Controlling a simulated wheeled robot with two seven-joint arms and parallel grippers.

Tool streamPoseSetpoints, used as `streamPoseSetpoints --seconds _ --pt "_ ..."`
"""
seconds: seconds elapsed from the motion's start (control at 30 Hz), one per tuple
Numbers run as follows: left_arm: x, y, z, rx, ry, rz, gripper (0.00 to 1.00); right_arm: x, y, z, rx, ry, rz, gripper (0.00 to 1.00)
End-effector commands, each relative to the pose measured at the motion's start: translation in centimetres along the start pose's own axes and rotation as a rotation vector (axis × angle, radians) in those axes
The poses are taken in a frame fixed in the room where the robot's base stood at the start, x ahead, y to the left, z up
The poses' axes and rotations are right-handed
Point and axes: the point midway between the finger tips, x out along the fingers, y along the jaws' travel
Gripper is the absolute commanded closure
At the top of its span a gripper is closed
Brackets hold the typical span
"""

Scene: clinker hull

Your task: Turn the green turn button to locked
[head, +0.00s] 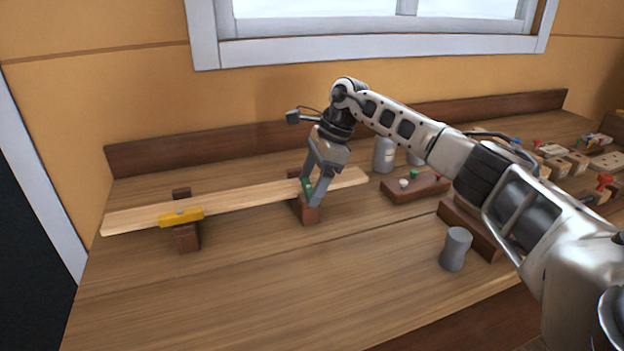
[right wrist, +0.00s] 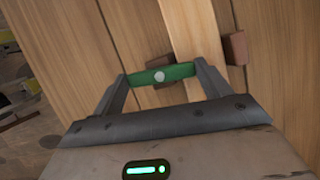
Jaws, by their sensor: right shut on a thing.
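The green turn button (right wrist: 172,73) is a short bar with a pale round pivot, seen in the right wrist view. It lies roughly crosswise to the plank (head: 245,194), and its right end is at the plank's near edge. In the head view the green button (head: 307,187) is partly hidden by my fingers. My right gripper (head: 311,192) is shut on the green button, one finger at each end of the bar, as the right wrist view also shows (right wrist: 161,76). My left gripper is not in view.
The pale plank rests on two brown blocks; a yellow turn button (head: 181,217) sits on the left block (head: 187,239). A grey cylinder (head: 455,248) and a brown board with pegs (head: 417,187) stand to the right. The front of the bench (head: 250,290) is clear.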

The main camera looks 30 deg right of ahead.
Motion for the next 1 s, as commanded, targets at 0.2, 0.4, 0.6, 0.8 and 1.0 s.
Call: streamPoseSetpoints --seconds 0.2,0.4,0.6,0.8,1.0 --pt "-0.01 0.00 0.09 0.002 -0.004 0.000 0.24 -0.15 -0.13 0.18 -0.087 -0.003 0.032 0.46" --pt "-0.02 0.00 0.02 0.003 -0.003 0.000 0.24 -0.16 -0.18 0.13 -0.122 -0.002 0.044 0.46" --pt "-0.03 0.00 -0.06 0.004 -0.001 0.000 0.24 -0.15 -0.17 0.13 -0.131 -0.001 0.047 0.46" --pt "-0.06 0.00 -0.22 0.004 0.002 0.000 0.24 -0.15 -0.17 0.13 -0.132 -0.001 0.047 0.46" --pt "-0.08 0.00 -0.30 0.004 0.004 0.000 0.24 -0.11 -0.15 0.10 -0.131 0.000 0.048 0.02"
